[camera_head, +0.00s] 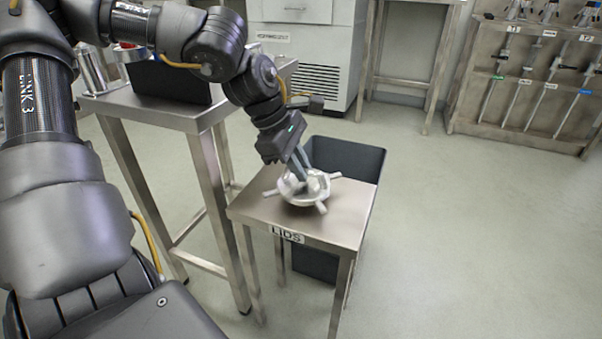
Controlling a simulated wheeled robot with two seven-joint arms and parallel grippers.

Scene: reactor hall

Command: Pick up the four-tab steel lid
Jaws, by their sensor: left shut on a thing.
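The four-tab steel lid (304,192) is a round silver piece with tabs sticking out from its rim. It is at the small steel table labelled LIDS (343,205), over the middle of its top. I cannot tell whether it touches the top or is just above it. My left gripper (301,177) reaches down from above and is shut on the lid near its middle. The gripper's fingers hide part of the lid. My right gripper is not in view.
A dark bin (345,158) stands behind the LIDS table. A taller steel table (190,118) stands to the left with a black box (165,82) and metal cylinders on it. A tool rack (535,85) is at the back right. The floor to the right is clear.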

